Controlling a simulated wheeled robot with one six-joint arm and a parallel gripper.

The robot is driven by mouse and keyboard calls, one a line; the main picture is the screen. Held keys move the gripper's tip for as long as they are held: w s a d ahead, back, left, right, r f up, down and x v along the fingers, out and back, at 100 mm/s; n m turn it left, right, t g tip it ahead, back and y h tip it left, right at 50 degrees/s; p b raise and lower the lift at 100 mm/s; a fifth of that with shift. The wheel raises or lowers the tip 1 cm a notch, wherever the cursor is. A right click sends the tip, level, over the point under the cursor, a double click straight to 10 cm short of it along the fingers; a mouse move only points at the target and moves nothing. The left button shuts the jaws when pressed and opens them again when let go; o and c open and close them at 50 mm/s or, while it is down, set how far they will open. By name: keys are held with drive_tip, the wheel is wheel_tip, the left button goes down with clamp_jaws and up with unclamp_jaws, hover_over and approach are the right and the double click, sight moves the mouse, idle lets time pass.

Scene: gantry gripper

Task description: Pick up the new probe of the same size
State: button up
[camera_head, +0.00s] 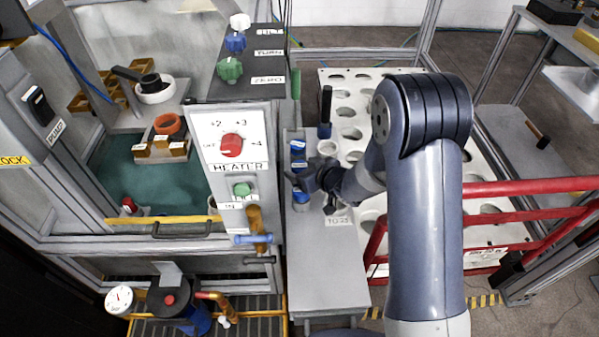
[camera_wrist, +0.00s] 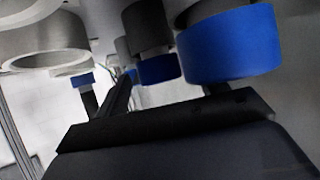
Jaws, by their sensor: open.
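Several blue-banded probes stand in a narrow rack at the middle of the head view: one blue piece (camera_head: 298,147) is behind my gripper and another (camera_head: 301,198) is just in front of it. A taller black probe with a blue band (camera_head: 325,112) stands behind them. My gripper (camera_head: 297,180) is open, beside the rack and close to the blue pieces. The wrist view shows a large blue band (camera_wrist: 228,46), a medium one (camera_wrist: 158,69) and a small one (camera_wrist: 82,79). My gripper hides part of the rack. I see nothing clearly held between the jaws.
A white plate with many round holes (camera_head: 345,94) stands right of the rack. Red rails (camera_head: 520,187) cross at the right. The heater panel (camera_head: 231,150) stands close on the left. A bare grey bench top (camera_head: 325,270) lies in front.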

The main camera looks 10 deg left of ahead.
drive_tip(key=shift+w+a+f, duration=0.1)
drive_tip(key=shift+a+f, duration=0.05)
drive_tip(key=shift+c, duration=0.6)
drive_tip(key=c, duration=1)
